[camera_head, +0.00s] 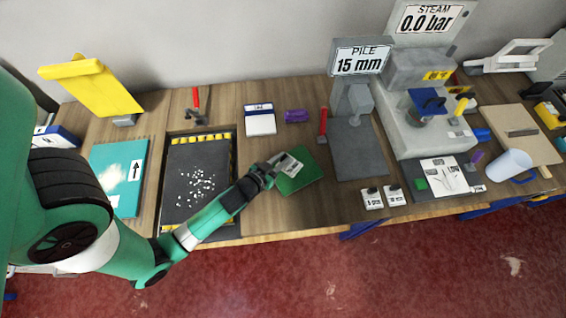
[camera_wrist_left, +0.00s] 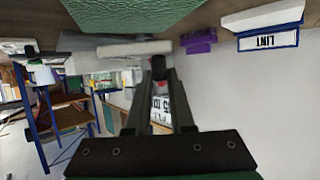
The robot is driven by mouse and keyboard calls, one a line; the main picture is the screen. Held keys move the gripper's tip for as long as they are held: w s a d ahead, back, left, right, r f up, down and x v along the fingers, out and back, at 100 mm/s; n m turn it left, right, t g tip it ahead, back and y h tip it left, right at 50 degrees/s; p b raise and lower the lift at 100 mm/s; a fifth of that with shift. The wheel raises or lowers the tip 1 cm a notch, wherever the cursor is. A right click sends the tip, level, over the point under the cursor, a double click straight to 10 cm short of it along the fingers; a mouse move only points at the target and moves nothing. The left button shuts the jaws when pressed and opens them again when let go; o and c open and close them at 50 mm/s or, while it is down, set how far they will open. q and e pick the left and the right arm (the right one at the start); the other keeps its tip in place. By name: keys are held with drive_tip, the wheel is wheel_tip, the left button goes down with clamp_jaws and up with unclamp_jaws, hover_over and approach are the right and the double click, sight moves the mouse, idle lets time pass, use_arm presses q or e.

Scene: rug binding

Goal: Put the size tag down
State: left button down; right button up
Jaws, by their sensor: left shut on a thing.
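My left gripper (camera_head: 271,168) is shut on a small pale grey-white plate, which I take to be the size tag (camera_head: 290,163). The plate is at the back left edge of a green square (camera_head: 296,182) on the bench; I cannot tell whether it touches it. In the left wrist view my left gripper's fingers (camera_wrist_left: 160,72) are close together, and a pale slab (camera_wrist_left: 133,48) shows just beyond their tips, below the green surface (camera_wrist_left: 135,15). Any writing on the tag is unreadable. My right gripper is not in view.
A dark tray (camera_head: 168,205) with white specks lies left. A white box (camera_head: 260,122) and a purple block (camera_head: 296,116) stand behind. The grey pile gauge (camera_head: 360,150) reads 15 mm. Two small labelled blocks (camera_head: 373,198) (camera_head: 395,195) sit at the front edge.

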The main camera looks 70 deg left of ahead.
use_arm(q)
drive_tip(key=shift+w+a+f, duration=0.3)
drive_tip(key=shift+f, duration=0.3)
wheel_tip(320, 180, down, 4)
drive_tip(key=b, duration=0.3)
drive_tip(key=shift+a+r, duration=0.1)
drive_tip(key=shift+r, duration=0.3)
drive_tip(key=shift+w, duration=0.1)
drive_tip(key=c, duration=0.8)
unclamp_jaws()
